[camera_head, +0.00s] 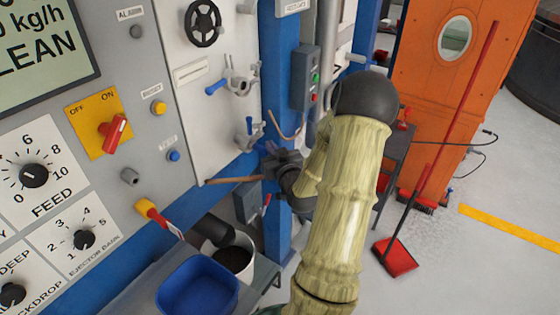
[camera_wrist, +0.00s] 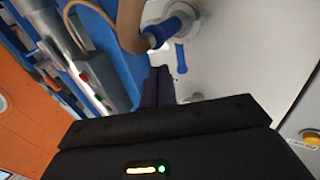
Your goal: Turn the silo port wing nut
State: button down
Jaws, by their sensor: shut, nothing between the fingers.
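On the white panel (camera_head: 188,110), an upper grey metal fitting (camera_head: 240,84) carries a blue handle (camera_head: 216,87). A lower grey fitting with blue parts (camera_head: 248,133) sits below it, near the panel's right edge. I cannot tell for certain which part is the wing nut. My gripper (camera_head: 272,163) is below and right of the lower fitting, partly hidden by my arm. In the wrist view, its dark fingers (camera_wrist: 164,86) are together and empty. A blue grip on a round pale mount (camera_wrist: 168,31) lies just ahead of the fingertips, apart from them.
A blue post (camera_head: 281,80) with a switch box (camera_head: 305,77) stands right of the panel. A brown rod (camera_head: 235,180) runs beside my gripper. A white bucket (camera_head: 230,262) and blue bin (camera_head: 198,287) are below. Open floor lies right, with a red dustpan (camera_head: 395,255).

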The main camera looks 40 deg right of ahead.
jog(key=v, duration=0.4)
jog(key=shift+s+r+b, duration=0.1)
jog(key=shift+s+b, duration=0.25)
jog(key=shift+s, duration=0.1)
jog(key=c, duration=1.6)
grip_release()
jog(key=shift+w+a, duration=0.15)
jog(key=shift+w, duration=0.05)
jog(key=shift+o, duration=1.2)
jog(key=w+a+f+n+g+y, duration=0.2)
jog(key=w+a+f+g+y, duration=0.1)
jog(key=a, duration=0.4)
jog(key=shift+a+f+g, duration=0.25)
jog(key=shift+a+g, duration=0.15)
jog(key=s+a+g+y, duration=0.1)
jog(key=s+a+g, duration=0.4)
jog(key=a, duration=0.5)
jog(key=s+a+n+g+y, duration=0.1)
jog(key=s+a+g, duration=0.4)
jog(key=s+a, duration=0.3)
jog(key=a+f, duration=0.1)
jog(key=a, duration=0.1)
jog(key=shift+s+a+n+g+y, duration=0.3)
jog(key=shift+s+a+g, duration=0.05)
jog(key=shift+a+g, duration=0.05)
jog(key=shift+w, duration=0.1)
